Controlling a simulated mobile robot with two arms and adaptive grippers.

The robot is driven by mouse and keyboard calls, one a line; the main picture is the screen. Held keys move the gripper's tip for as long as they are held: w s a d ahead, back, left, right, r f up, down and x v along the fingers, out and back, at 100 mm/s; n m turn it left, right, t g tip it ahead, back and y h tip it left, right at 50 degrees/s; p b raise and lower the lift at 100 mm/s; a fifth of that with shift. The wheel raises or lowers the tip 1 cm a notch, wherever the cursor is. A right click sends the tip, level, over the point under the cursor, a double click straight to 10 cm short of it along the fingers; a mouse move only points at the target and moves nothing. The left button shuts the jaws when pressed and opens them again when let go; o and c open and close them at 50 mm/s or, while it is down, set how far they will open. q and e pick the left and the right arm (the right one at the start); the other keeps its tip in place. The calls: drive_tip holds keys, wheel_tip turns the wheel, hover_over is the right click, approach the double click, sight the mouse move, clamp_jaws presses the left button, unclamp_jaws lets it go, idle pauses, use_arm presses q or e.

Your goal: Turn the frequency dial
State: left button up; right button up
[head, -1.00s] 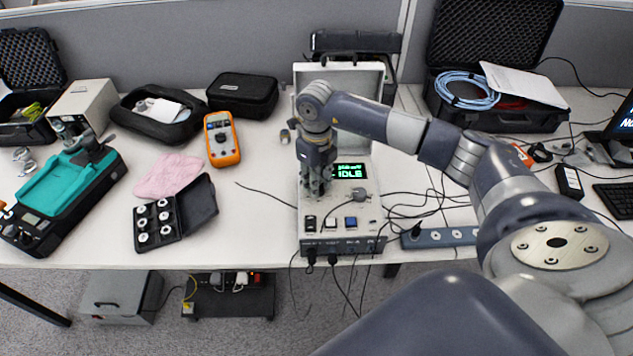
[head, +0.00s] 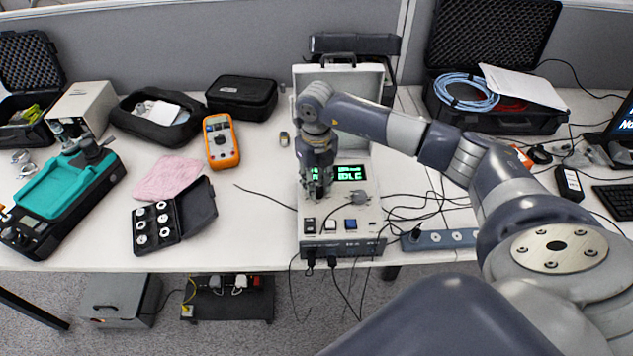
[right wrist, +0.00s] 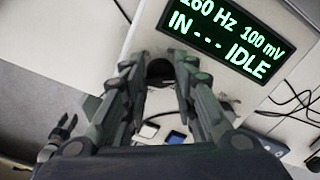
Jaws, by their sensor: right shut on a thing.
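The vibration calibrator (head: 372,215) is a light-coloured unit in an open case on the table, with a lit green display (head: 351,173). In the right wrist view the display (right wrist: 228,38) reads 160 Hz, 100 mV and IDLE. A black, a white and a blue switch (head: 351,224) sit on the panel near the front.
Black cables (head: 425,208) run right of the calibrator to a blue-grey power strip (head: 440,239). An orange multimeter (head: 221,142), a pink cloth (head: 168,178) and a black case of washers (head: 190,212) lie to the left. The table between the case and the calibrator is mostly clear.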

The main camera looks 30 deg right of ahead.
drive_tip(key=o, duration=1.1)
drive_tip(key=shift+c, duration=0.2)
wheel_tip(320, 180, up, 12)
